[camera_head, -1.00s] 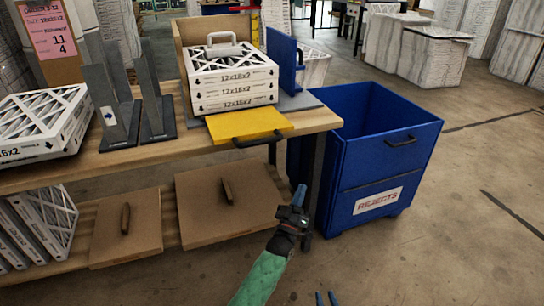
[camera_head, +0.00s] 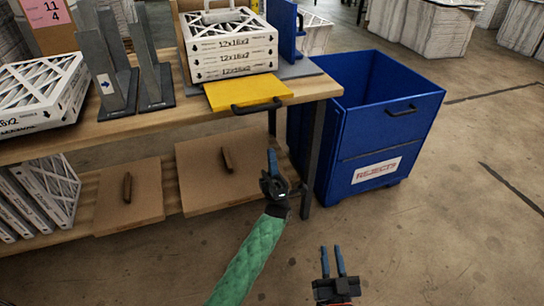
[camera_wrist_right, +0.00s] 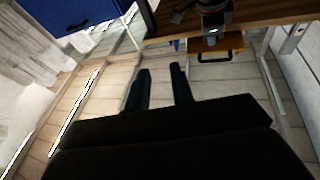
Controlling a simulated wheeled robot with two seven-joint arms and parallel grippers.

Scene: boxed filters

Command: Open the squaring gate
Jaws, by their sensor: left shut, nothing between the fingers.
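A yellow panel (camera_head: 245,92) with a black bar handle (camera_head: 257,106) lies flat at the table's front edge, before the stacked filters; it looks like the gate. It also shows in the right wrist view (camera_wrist_right: 205,45). An upright blue plate (camera_head: 287,28) stands at the stack's right side; I cannot tell whether it belongs to the gate. My left gripper (camera_head: 272,158) is shut and empty, below and right of the handle, apart from it. My right gripper (camera_head: 332,260) is open and empty, low over the floor; its fingers show apart in the right wrist view (camera_wrist_right: 161,85).
A blue rejects bin (camera_head: 368,135) stands right of the table (camera_head: 120,125). White boxed filters (camera_head: 232,60) are stacked behind the yellow panel. Grey uprights (camera_head: 155,75) stand left of them. Brown boards (camera_head: 215,185) lie on the lower shelf. The front floor is clear.

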